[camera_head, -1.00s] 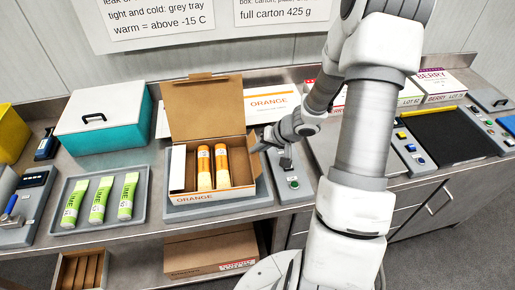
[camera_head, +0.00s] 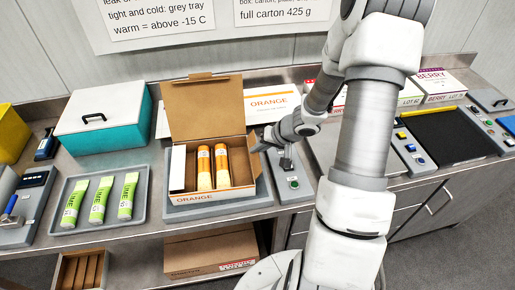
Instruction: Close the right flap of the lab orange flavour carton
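The orange flavour carton (camera_head: 205,196) stands open on a grey tray-like base (camera_head: 220,210) on the counter. Its tall back lid (camera_head: 205,112) is raised upright. Two orange lolly tubes (camera_head: 213,166) stand side by side inside it. The left flap (camera_head: 178,168) shows pale at the carton's left side. The right flap (camera_head: 253,153) sticks up at the right side, beside my gripper (camera_head: 262,143). My gripper is at the carton's right edge, seen small and side-on. I cannot tell whether it touches the flap or whether its fingers are open.
A grey tray (camera_head: 74,228) with several green lime tubes lies to the left. A teal cool box (camera_head: 105,130) stands behind it. A control box (camera_head: 292,185) with a lever sits right of the carton. A flat orange-label carton (camera_head: 272,101) lies behind.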

